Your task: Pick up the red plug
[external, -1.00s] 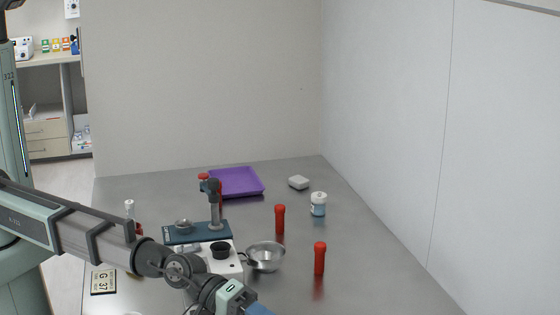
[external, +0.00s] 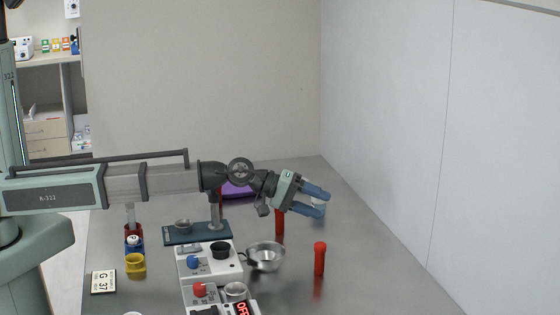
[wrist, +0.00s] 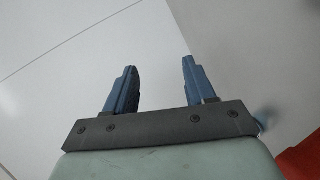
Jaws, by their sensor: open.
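Two red upright cylinders that look like plugs stand on the steel table: one red plug (external: 320,258) at the right front, and another red plug (external: 280,226) farther back, its top hidden behind my gripper. I cannot tell which one the task names. My gripper (external: 325,203) is open and empty, above the table at the far side, its blue fingers pointing right. In the wrist view the open fingers (wrist: 159,66) have only plain pale surfaces between them. A blurred red shape (wrist: 303,158) shows at the lower right corner there.
A steel bowl (external: 266,256) stands left of the front red plug. White devices with knobs (external: 229,264), a dark blue stand base (external: 180,235) and a yellow cup (external: 136,262) fill the left. A purple tray (external: 237,192) lies behind my arm. The right front table is clear.

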